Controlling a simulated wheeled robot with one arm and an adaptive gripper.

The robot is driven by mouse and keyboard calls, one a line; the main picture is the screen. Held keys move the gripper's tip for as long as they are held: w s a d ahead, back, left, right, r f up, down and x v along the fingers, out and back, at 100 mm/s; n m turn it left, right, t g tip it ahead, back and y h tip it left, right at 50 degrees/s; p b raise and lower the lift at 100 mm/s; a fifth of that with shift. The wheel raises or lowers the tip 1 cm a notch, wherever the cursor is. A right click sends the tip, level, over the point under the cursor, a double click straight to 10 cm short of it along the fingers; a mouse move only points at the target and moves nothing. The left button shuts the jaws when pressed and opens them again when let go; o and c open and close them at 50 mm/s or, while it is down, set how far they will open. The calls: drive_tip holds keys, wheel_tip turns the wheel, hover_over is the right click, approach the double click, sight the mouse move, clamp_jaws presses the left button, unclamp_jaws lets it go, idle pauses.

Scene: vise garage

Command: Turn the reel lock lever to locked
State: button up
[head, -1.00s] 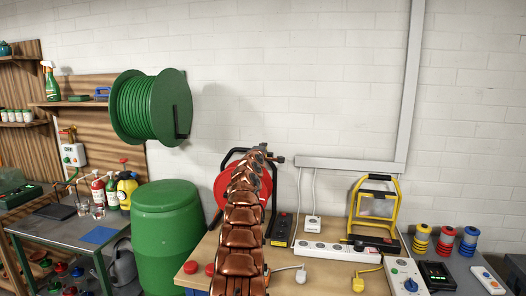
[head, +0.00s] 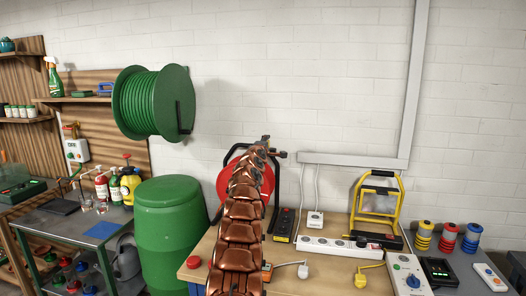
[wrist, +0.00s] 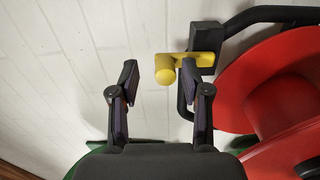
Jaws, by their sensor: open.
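The reel lock lever (wrist: 194,59) is yellow with a rounded end, on a black mount beside the red reel (wrist: 285,82) in the wrist view. My gripper (wrist: 146,74) is open and empty, fingers apart with pale wall between them. Its right fingertip overlaps the lever's rounded end in the picture; I cannot tell whether they touch. In the head view the red reel (head: 224,184) stands on the bench in a black frame, partly hidden behind my copper-coloured arm. The lever cannot be made out there.
A green hose reel (head: 153,103) hangs on the wall at left, above a green barrel (head: 168,235). On the bench (head: 330,276) are a white power strip (head: 330,246), a yellow work lamp (head: 379,203) and a red button (head: 193,262). The reel's black frame (wrist: 262,15) edges the wrist view.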

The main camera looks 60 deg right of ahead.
drive_tip(key=v, duration=0.6)
drive_tip(key=shift+s+a+f, duration=0.15)
drive_tip(key=shift+a+f, duration=0.1)
drive_tip(key=shift+a, duration=0.1)
idle(0.7)
idle(0.7)
